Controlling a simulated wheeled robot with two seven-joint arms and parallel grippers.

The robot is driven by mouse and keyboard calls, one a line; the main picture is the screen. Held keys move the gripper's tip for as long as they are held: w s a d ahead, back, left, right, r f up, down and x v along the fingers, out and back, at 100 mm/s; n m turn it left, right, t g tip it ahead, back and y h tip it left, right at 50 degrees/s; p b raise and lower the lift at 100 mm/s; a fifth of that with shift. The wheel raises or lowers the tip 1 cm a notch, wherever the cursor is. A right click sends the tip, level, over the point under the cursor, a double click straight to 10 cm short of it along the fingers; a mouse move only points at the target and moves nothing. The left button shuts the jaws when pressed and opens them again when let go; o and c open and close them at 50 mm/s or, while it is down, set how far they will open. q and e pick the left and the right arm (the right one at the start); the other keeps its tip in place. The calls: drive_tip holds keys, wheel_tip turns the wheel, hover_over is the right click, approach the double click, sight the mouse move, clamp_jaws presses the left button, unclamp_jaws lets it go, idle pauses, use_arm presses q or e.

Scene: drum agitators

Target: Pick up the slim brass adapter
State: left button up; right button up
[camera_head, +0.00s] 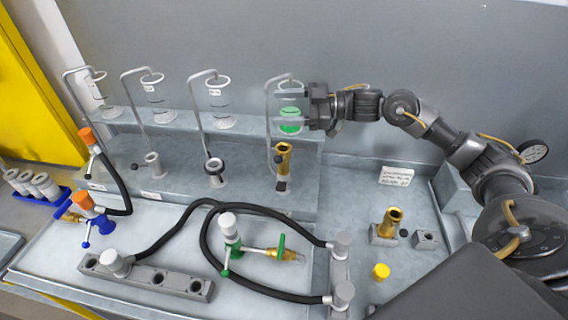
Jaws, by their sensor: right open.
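One brass adapter (283,158) stands upright in a socket on the rear grey step. A second brass adapter (391,221) stands in a small grey block on the right of the bench. I cannot surely tell which is the slim one. My right gripper (291,109) comes in from the right, open, above the rear brass adapter. Its fingers lie on either side of a glass cylinder with green contents (290,122); whether they touch it I cannot tell. My left gripper is not in view.
Black hoses (203,240) loop over the front bench. A green-handled valve (232,235), a yellow cap (381,271) and a white label card (397,176) are nearby.

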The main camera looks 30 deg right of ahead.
drive_tip(key=w+a+r+n+g+h, duration=0.2)
drive_tip(key=w+a+r+g, duration=0.1)
drive_tip(key=a, duration=0.2)
drive_tip(key=m+g+h+b, duration=0.2)
drive_tip(key=m+g+h, duration=0.2)
drive_tip(key=h, duration=0.5)
approach(286, 157)
drive_tip(key=w+d+f, duration=0.1)
drive_tip(key=w+d, duration=0.1)
drive_tip(key=p+x, duration=0.1)
drive_tip(key=x, duration=0.2)
drive_tip(key=p+x, duration=0.2)
drive_tip(key=x, duration=0.1)
drive_tip(key=p+x, duration=0.1)
drive_tip(key=x, duration=0.3)
drive_tip(key=shift+s+a+r+p, duration=0.1)
drive_tip(key=shift+s+a+p, duration=0.1)
drive_tip(key=shift+a+p, duration=0.1)
drive_tip(key=shift+w+a+f, duration=0.1)
drive_tip(key=shift+f, duration=0.5)
drive_tip(key=c, duration=1.2)
